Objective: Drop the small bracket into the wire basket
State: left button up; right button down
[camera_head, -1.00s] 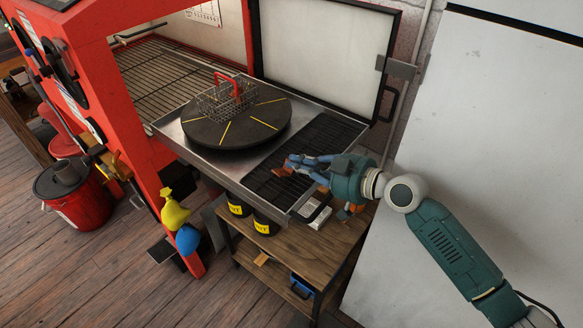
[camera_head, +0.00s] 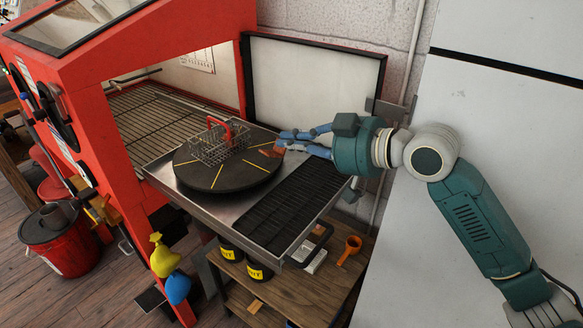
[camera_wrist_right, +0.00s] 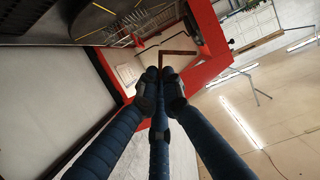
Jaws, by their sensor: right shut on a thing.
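The wire basket (camera_head: 208,153) with a red handle stands on the round black turntable (camera_head: 205,182). My right gripper (camera_head: 282,144) is shut on the small bracket (camera_head: 272,151), a rusty brown piece at its fingertips. It holds the bracket near the turntable's right side, to the right of the basket and apart from it. In the right wrist view, the bracket (camera_wrist_right: 178,52) shows as a thin L shape beyond the fingertips, with the basket (camera_wrist_right: 140,28) behind it. My left gripper is not in view.
The turntable sits on a metal tray (camera_head: 172,176) pulled out of the red cabinet (camera_head: 130,205). A black ribbed mat (camera_head: 275,222) to its right is bare. An open door panel (camera_head: 300,85) stands behind.

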jog(key=shift+r, duration=0.9)
